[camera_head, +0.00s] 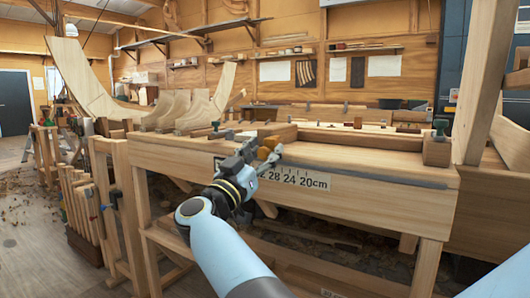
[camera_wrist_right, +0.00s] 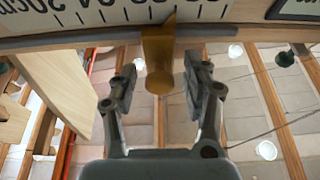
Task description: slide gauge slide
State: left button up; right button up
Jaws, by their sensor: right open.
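The gauge slide is a small yellow-orange block (camera_head: 269,143) on the front edge of the wooden bench, at the left of the visible numbers on the cm scale (camera_head: 300,180). In the right wrist view the slide (camera_wrist_right: 158,55) hangs down from a grey rail (camera_wrist_right: 80,42) below the printed scale (camera_wrist_right: 110,12). My right gripper (camera_head: 260,155) is at the slide. In the right wrist view the gripper (camera_wrist_right: 162,85) is open, with one finger on each side of the slide's lower end and gaps showing on both sides. My left gripper is not in view.
The bench top (camera_head: 370,161) holds a long plank, small blocks and a green-topped clamp (camera_head: 440,127) at right. Clamps and wooden posts (camera_head: 85,205) crowd the left. Curved hull pieces (camera_head: 190,108) stand behind. Open floor shows at far left.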

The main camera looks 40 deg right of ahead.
jog(key=shift+c, duration=0.7)
jog(key=c, duration=0.7)
grip_shut()
